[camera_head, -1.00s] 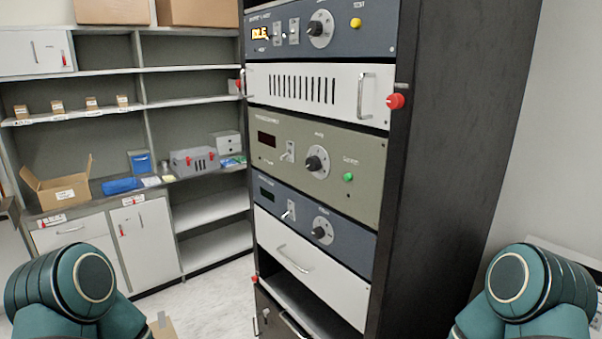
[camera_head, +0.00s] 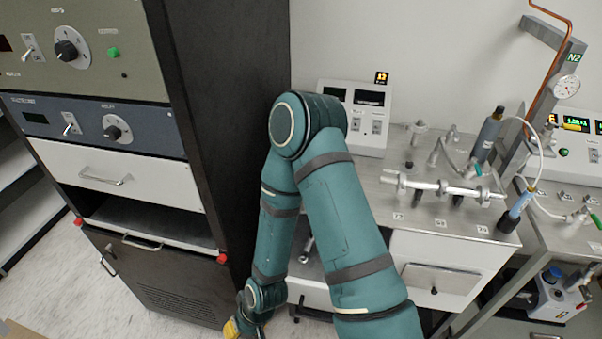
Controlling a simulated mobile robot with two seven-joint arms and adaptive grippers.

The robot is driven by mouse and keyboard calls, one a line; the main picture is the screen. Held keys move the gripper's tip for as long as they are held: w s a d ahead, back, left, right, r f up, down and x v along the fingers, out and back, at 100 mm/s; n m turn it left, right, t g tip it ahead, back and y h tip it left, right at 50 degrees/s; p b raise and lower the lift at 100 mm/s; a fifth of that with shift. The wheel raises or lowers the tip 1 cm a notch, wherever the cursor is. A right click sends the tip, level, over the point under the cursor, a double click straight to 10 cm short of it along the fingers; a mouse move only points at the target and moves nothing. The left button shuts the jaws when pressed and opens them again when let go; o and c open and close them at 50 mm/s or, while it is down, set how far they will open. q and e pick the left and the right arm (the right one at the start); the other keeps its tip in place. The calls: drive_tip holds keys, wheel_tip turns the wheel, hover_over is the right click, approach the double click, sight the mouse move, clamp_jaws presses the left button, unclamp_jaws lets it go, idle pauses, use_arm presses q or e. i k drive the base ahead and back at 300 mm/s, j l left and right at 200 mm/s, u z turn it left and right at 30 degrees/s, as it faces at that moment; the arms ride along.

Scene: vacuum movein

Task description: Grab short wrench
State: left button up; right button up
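I cannot make out a short wrench in this view. A small silver object (camera_head: 306,247) on the shelf behind my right arm is partly hidden and too small to identify. My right arm stands in the middle of the view, bent at the elbow, with its forearm pointing down. Its wrist end (camera_head: 252,310) is at the bottom edge, in front of the rack's side, and the fingers cannot be made out. A small yellow patch shows beside it. My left gripper is out of view.
A black rack (camera_head: 215,110) with instrument panels stands at the left. A metal bench (camera_head: 375,180) to the right carries a control box (camera_head: 362,118) and glass-and-metal tubing (camera_head: 440,187). A blue-and-white pump (camera_head: 552,296) is at lower right. Floor is clear at lower left.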

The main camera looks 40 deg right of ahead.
sight(308, 246)
drive_tip(key=k+z, duration=0.1)
drive_tip(key=z, duration=0.3)
drive_tip(key=k+z, duration=0.1)
drive_tip(key=z, duration=0.3)
drive_tip(key=k+z, duration=0.15)
drive_tip(key=z, duration=0.25)
